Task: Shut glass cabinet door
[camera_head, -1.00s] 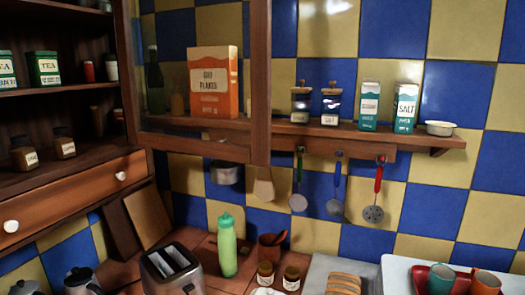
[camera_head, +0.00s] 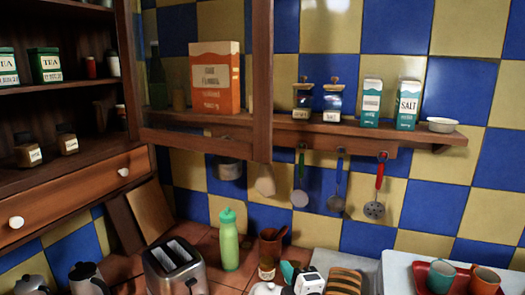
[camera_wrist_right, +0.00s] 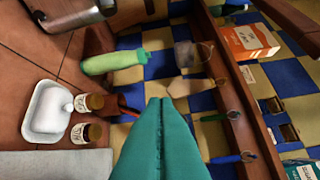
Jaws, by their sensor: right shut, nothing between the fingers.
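The glass cabinet door (camera_head: 262,85) stands open, swung out from the dark wooden cabinet on the left. Its wooden frame and clear pane show in the head view, with an orange flakes box (camera_head: 215,85) visible through the glass. My right gripper (camera_head: 288,270) has teal fingers and a white body and is low at the bottom of the head view, below the door and apart from it. In the right wrist view its teal fingers (camera_wrist_right: 160,100) are together with nothing between them. My left gripper is not in view.
The wall shelf (camera_head: 350,130) holds jars and cartons, with utensils hanging below. A green bottle (camera_head: 229,240), toaster (camera_head: 174,265), brown mug (camera_head: 271,245) and bread (camera_head: 345,281) crowd the counter. A red tray (camera_head: 428,272) with cups is at right.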

